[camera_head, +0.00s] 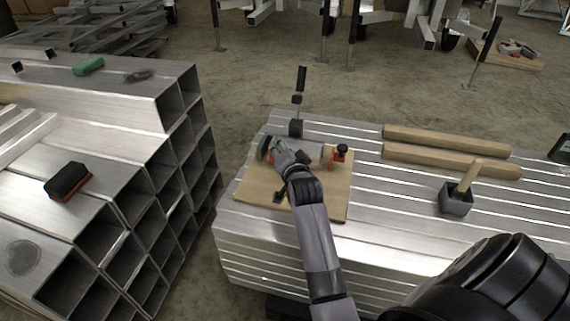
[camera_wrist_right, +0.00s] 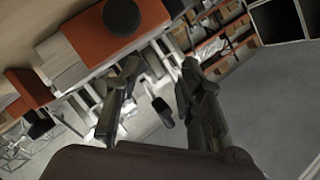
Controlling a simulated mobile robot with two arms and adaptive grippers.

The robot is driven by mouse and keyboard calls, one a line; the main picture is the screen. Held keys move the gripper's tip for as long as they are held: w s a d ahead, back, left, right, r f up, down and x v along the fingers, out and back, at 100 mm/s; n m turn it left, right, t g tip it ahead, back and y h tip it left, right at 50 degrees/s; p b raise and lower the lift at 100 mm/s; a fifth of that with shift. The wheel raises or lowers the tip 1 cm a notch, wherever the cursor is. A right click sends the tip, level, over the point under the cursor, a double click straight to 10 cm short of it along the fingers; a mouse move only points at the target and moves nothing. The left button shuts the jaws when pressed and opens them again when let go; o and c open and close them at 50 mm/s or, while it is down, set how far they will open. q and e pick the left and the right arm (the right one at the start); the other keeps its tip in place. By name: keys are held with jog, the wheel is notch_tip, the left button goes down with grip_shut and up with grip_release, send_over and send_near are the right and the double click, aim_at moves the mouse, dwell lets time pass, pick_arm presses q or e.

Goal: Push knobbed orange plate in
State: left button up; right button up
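A wooden board (camera_head: 330,207) lies on the left end of the aluminium bench, carrying a grey device with orange parts. An orange part with a black knob (camera_head: 340,154) is at its right end. In the right wrist view, an orange plate with a round black knob (camera_wrist_right: 90,38) is close above the fingers, and a second orange part with a black piece (camera_wrist_right: 25,92) is at left. My right gripper (camera_head: 279,153) is over the device's left end, hiding part of it. Its two fingers (camera_wrist_right: 160,72) are apart with nothing between them; contact with the plate is unclear. My left gripper is out of view.
A black upright clamp (camera_head: 297,100) stands behind the board. Two wooden bars (camera_head: 450,141) and a grey box with a wooden handle (camera_head: 457,200) lie to the right. Stacked square tubes (camera_head: 110,150) at left hold a black-and-red brush (camera_head: 68,180) and a green one (camera_head: 88,66).

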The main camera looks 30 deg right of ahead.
notch_tip(320, 180, up, 4)
jog(key=shift+s+f, duration=0.1)
jog(key=shift+f, duration=0.05)
dwell(0.5)
